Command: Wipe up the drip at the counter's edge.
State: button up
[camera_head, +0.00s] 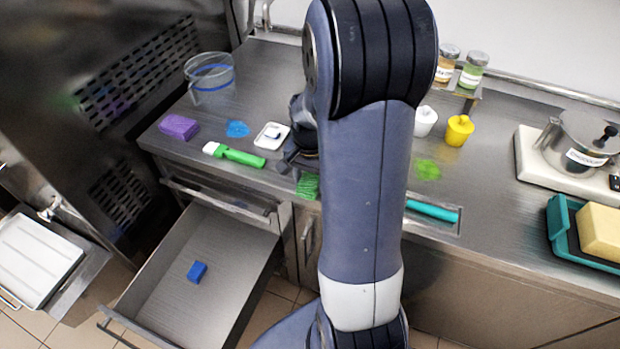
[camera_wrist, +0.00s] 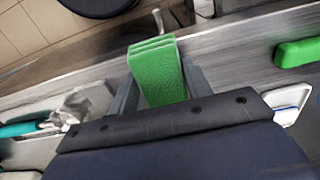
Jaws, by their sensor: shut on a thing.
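My gripper (camera_wrist: 160,88) is shut on a folded green cloth (camera_wrist: 157,62). The cloth also shows in the head view (camera_head: 307,186), at the counter's front edge beside the open drawer. I cannot tell whether it touches the counter. A green smear (camera_head: 427,169) lies on the steel counter (camera_head: 500,200), to the right of my arm and behind a teal-handled tool. A blue smear (camera_head: 237,129) lies farther left. I see no separate drip on the edge; the cloth and my arm hide part of it.
An open drawer (camera_head: 165,265) holding a blue block (camera_head: 197,271) juts out below the counter. A green-handled tool (camera_head: 235,154), a white dish (camera_head: 271,136) and a purple sponge (camera_head: 179,127) lie left of my gripper. The teal-handled tool (camera_head: 432,210) lies right of my arm.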

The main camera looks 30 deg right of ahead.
jog(key=shift+r+p, duration=1.8)
jog(key=shift+r, duration=0.85)
notch_tip(320, 180, up, 3)
jog(key=shift+r+p, duration=0.1)
jog(key=shift+p, duration=1.15)
